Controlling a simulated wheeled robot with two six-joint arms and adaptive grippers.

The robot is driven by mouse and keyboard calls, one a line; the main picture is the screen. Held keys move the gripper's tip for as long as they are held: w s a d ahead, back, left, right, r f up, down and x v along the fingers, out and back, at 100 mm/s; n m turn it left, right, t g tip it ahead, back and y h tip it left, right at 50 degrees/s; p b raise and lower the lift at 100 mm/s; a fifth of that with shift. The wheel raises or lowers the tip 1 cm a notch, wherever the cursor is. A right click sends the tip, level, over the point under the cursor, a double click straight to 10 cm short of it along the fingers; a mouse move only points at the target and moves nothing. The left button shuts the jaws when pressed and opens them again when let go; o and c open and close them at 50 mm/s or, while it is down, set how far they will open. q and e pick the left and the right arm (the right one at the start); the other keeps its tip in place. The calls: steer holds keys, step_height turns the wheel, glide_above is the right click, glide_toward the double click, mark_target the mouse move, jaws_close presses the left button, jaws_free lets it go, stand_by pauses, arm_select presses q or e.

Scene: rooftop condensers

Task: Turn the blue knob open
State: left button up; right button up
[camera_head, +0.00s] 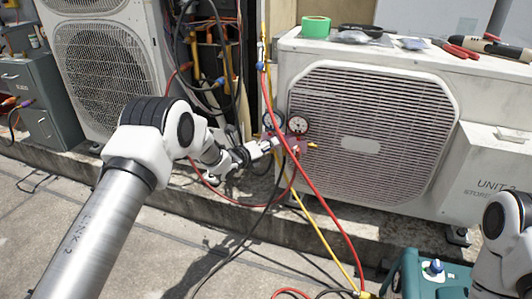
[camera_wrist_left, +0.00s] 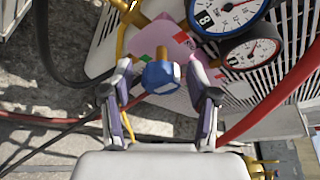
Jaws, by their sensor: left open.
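The blue knob (camera_wrist_left: 162,78) is faceted and sits on a brass stem of the gauge manifold in the left wrist view. A pink plate with a green and a red mark lies behind it. My left gripper (camera_wrist_left: 161,70) is open, with one finger on each side of the knob; a gap shows on both sides. In the head view my left gripper (camera_head: 268,146) is at the manifold's left side, and the knob is too small or hidden to make out. The blue-rimmed gauge (camera_wrist_left: 222,12) and the red-rimmed gauge (camera_wrist_left: 252,50) are above right of the knob.
Red hose (camera_head: 315,190), yellow and black hoses hang around the manifold. A teal machine (camera_head: 410,272) is at bottom right. Open floor lies at lower left.

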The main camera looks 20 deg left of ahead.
arm_select(q)
steer(key=shift+w, duration=0.1)
jaws_close()
